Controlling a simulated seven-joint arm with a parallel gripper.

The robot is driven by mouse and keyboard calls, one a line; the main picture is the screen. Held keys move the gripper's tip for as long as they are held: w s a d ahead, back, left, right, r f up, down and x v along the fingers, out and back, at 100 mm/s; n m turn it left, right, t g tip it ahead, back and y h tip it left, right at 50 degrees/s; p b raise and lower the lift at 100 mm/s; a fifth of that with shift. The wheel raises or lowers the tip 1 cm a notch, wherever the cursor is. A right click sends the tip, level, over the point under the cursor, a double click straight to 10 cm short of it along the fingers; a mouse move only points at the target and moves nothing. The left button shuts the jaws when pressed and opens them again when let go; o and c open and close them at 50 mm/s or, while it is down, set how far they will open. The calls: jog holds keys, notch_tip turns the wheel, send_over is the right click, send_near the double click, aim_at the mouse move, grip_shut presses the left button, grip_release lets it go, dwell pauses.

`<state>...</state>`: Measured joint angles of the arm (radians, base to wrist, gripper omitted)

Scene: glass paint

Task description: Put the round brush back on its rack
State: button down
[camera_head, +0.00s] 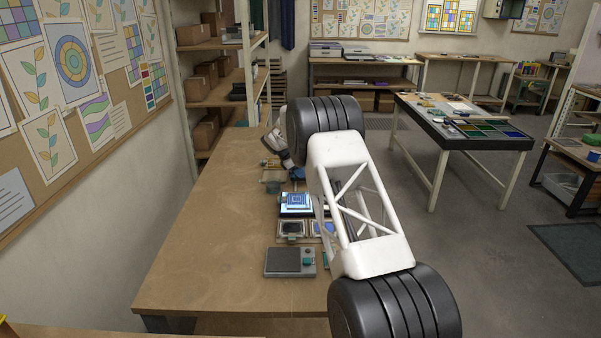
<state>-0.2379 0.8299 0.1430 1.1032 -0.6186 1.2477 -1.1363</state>
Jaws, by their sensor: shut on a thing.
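My gripper (292,163) is at the far part of the brown workbench, small and partly hidden behind my own arm. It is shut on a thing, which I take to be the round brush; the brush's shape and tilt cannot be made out. A small orange-brown item (270,163) lies just left of my gripper. It may be the brush rack, but it is too small to tell. Whether the brush touches anything is hidden.
On the workbench (215,230), a greyish cup (272,184), a blue patterned panel (296,200), a framed tile (291,229) and a grey flat device (289,262) stand in a row nearer the camera. The bench's left side is clear. A shelf with boxes (205,75) stands behind.

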aim_at(300, 190)
jog(key=shift+f, duration=0.1)
jog(key=shift+f, duration=2.25)
jog(key=shift+f, duration=0.55)
dwell(0.6)
jog(key=c, duration=0.9)
grip_release()
jog(key=shift+v, duration=3.9)
